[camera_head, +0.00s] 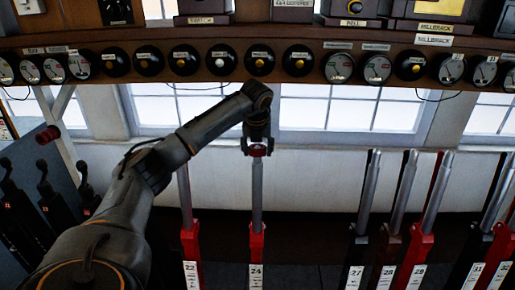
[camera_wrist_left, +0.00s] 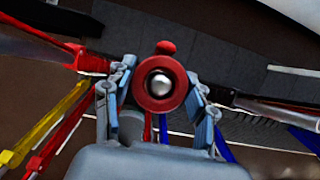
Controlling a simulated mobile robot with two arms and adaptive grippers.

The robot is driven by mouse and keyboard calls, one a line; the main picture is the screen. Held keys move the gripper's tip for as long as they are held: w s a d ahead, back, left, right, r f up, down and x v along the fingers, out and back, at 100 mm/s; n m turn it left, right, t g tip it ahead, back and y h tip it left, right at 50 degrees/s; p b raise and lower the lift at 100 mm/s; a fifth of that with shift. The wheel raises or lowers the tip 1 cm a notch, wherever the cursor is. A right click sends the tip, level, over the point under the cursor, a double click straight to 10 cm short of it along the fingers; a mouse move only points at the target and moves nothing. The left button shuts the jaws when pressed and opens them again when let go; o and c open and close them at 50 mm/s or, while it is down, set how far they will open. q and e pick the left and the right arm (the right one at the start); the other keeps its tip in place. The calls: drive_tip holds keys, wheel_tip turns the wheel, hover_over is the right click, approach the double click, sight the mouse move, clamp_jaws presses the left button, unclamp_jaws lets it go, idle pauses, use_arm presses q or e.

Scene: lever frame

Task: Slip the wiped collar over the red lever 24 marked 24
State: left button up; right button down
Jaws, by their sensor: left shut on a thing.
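Lever 24 (camera_head: 257,195) stands upright in the head view, with a bare steel shaft, a red lower part and a white plate marked 24 (camera_head: 257,272). My left gripper (camera_head: 258,149) is at the top of this shaft, shut on a red collar (camera_head: 257,151). In the left wrist view the collar (camera_wrist_left: 158,84) is a red ring between the fingers of the left gripper (camera_wrist_left: 159,95). A round bright steel end (camera_wrist_left: 159,85) shows inside its hole. I cannot tell whether the collar is around the shaft top or just above it. My right gripper is not in view.
Red lever 22 (camera_head: 190,245) stands left of lever 24. Levers 27 (camera_head: 357,250), 28 (camera_head: 388,250) and 29 (camera_head: 415,245) stand to the right, past a gap. A shelf with round dials (camera_head: 260,60) runs above. A red cylindrical thing (camera_head: 48,135) is at the left panel.

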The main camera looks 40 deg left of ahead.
use_arm(q)
drive_tip(key=shift+s+f+b, duration=0.1)
drive_tip(key=shift+f+b, duration=0.3)
drive_tip(key=shift+f, duration=0.3)
drive_tip(key=o, duration=1.1)
drive_tip(key=shift+o, duration=0.6)
drive_tip(key=shift+d, duration=0.1)
